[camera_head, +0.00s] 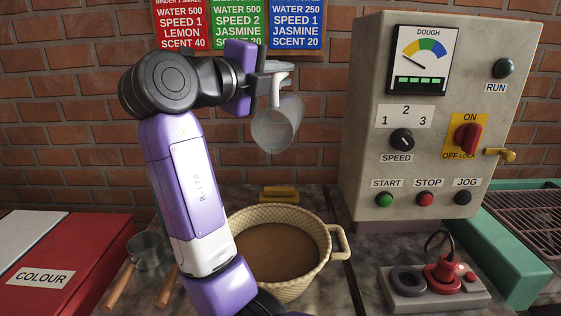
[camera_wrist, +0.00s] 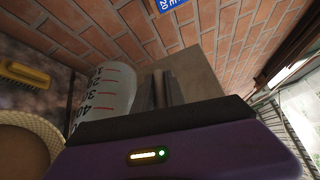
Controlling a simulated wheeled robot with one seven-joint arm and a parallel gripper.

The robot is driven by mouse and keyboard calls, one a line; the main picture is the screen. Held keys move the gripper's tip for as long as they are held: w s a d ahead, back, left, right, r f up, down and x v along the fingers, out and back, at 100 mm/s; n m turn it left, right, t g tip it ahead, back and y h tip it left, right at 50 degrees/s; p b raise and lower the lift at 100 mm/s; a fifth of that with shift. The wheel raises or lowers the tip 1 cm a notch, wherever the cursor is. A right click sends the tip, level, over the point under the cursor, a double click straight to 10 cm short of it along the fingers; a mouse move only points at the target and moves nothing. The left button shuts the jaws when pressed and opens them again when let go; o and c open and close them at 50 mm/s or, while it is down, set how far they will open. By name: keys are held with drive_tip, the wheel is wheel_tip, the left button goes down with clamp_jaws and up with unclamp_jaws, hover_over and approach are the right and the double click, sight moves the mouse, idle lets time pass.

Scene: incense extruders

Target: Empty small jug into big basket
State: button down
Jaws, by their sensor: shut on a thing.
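My gripper (camera_head: 271,72) is shut on the handle of the small jug (camera_head: 287,118), a clear measuring jug. The jug is raised well above the counter and tilted, its round mouth facing low and towards the head camera. Red marks and numbers show on the jug's side in the wrist view (camera_wrist: 105,95). No stream is visible, and I cannot tell whether anything is left inside. The big basket (camera_head: 318,232), woven and cream with a side handle, stands on the counter below the jug. It holds a flat brown mass; my arm hides its left part.
A yellow-backed brush (camera_head: 280,193) lies behind the basket. A metal pot (camera_head: 150,251) and wooden handles are at left, near a red COLOUR box (camera_head: 60,262). The grey control panel (camera_head: 432,120) stands close on the right, with a red plug unit (camera_head: 445,275) in front.

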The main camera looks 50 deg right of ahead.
sight(283, 124)
drive_tip(key=d+y+p, duration=0.1)
drive_tip(key=w+d+f+y+p, duration=0.1)
drive_tip(key=d+f+n+y+p, duration=0.1)
drive_tip(key=shift+w+d+y, duration=0.25)
drive_tip(key=shift+d+y, duration=0.05)
drive_tip(key=shift+w+d+f+g+y+p, duration=0.1)
drive_tip(key=shift+d+f+g+y+p, duration=0.15)
drive_tip(key=shift+f, duration=0.2)
drive_tip(key=shift+f+n+y+p, duration=0.35)
drive_tip(key=shift+y+p, duration=0.1)
drive_tip(key=shift+p, duration=0.2)
wheel_tip(283, 124, down, 16)
drive_tip(key=d+n+g+y+p, duration=0.1)
drive_tip(key=n+g+y+p, duration=0.25)
drive_tip(key=y+p, duration=1)
drive_tip(key=shift+m+g+h, duration=0.4)
drive_tip(key=shift+g+h, duration=0.1)
drive_tip(key=shift+h, duration=0.35)
drive_tip(key=r+p, duration=0.1)
drive_tip(key=p, duration=0.1)
drive_tip(key=r+p, duration=0.4)
drive_tip(key=shift+w+d+r+p, duration=0.2)
drive_tip(key=shift+w+p, duration=0.05)
drive_tip(key=shift+p, duration=0.05)
drive_tip(key=shift+f, duration=0.1)
